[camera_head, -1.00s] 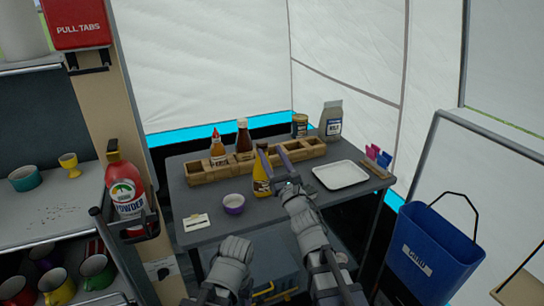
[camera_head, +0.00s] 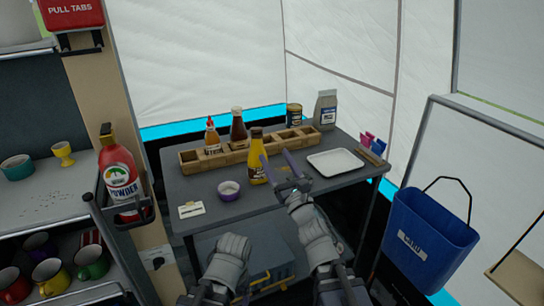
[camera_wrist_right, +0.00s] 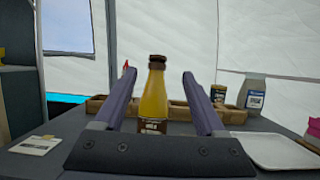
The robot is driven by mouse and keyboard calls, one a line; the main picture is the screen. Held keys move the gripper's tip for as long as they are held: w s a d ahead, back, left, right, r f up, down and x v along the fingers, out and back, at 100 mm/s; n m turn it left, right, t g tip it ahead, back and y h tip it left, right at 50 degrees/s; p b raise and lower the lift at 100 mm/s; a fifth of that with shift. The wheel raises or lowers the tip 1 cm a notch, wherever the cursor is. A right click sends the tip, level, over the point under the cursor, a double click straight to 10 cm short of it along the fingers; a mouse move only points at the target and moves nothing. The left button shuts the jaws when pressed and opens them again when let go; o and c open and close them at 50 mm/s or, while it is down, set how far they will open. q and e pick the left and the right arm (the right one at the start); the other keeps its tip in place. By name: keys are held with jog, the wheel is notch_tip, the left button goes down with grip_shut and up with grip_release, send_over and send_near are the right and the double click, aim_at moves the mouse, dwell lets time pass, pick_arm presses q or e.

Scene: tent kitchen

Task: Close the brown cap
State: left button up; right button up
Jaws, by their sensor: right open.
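A yellow bottle (camera_head: 257,163) with a brown cap (camera_head: 256,133) stands upright on the dark table (camera_head: 300,200), in front of the wooden divided tray. In the right wrist view the bottle (camera_wrist_right: 153,105) and its brown cap (camera_wrist_right: 157,61) stand between my two fingers, beyond the gripper base. My right gripper (camera_head: 280,165) is open and empty, just to the right of the bottle in the head view. Whether a finger touches the bottle I cannot tell. My left arm shows low in the head view, but its fingertips cannot be made out.
The wooden tray (camera_head: 187,163) behind holds a red-tipped bottle (camera_head: 212,137) and a brown bottle (camera_head: 238,127). A blue bin (camera_head: 430,240) hangs at the right.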

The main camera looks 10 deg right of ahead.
jog(key=shift+s+d+f, duration=0.1)
jog(key=shift+s, duration=0.25)
jog(key=shift+c, duration=0.3)
